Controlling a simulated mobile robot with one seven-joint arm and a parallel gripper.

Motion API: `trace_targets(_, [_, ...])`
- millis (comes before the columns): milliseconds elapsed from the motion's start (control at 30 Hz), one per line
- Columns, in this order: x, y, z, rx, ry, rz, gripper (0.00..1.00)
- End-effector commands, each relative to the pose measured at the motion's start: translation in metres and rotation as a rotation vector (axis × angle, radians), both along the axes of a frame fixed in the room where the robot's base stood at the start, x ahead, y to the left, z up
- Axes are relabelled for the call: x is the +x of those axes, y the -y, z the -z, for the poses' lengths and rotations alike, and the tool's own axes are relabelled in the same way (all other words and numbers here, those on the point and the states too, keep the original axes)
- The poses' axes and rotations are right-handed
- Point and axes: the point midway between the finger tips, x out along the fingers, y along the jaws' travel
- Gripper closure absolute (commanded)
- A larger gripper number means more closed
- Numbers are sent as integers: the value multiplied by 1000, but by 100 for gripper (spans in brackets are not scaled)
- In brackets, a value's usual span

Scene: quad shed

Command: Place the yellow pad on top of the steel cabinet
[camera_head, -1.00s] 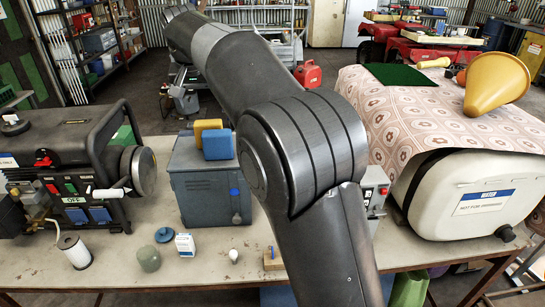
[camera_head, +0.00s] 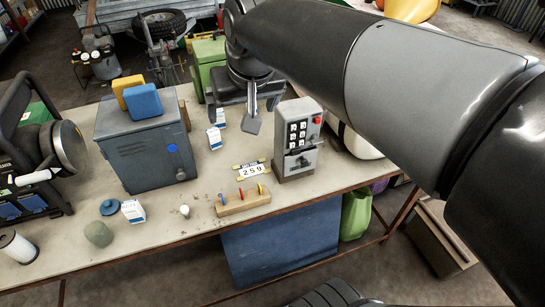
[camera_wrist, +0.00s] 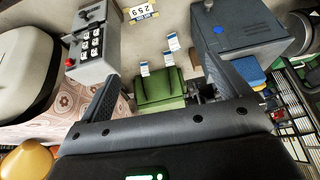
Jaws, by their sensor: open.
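The steel cabinet (camera_head: 145,158) is a blue-grey box on the bench, left of centre in the head view. The yellow pad (camera_head: 126,86) stands upright at the back of its top, partly hidden behind a blue pad (camera_head: 145,101). In the wrist view, the cabinet (camera_wrist: 245,28) is at upper right, with the blue pad (camera_wrist: 248,72) and a bit of the yellow pad (camera_wrist: 259,88) below it. My gripper (camera_head: 244,108) is open and empty, pointing down over the bench right of the cabinet. Its spread fingers (camera_wrist: 160,68) show in the wrist view.
A grey keypad box (camera_head: 298,140) stands right of my gripper, with a green container (camera_head: 208,62) behind. White cartons (camera_head: 214,138), a 259 plate (camera_head: 252,170) and a wooden peg block (camera_head: 243,200) lie nearby. A generator (camera_head: 35,165) stands left of the cabinet.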

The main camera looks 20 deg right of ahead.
Motion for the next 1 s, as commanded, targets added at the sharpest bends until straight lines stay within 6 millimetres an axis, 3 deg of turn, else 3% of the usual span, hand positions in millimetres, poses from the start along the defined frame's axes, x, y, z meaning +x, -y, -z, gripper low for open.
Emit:
trace_targets(33, [-22,8,11,-4,8,5,6])
trace_targets(100, [-45,16,28,-11,17,6,6])
trace_targets(333, [-97,30,72,-35,35,11,6])
trace_targets(500, [-109,33,84,-41,39,12,6])
trace_targets(1000, [-108,33,84,-41,38,11,6])
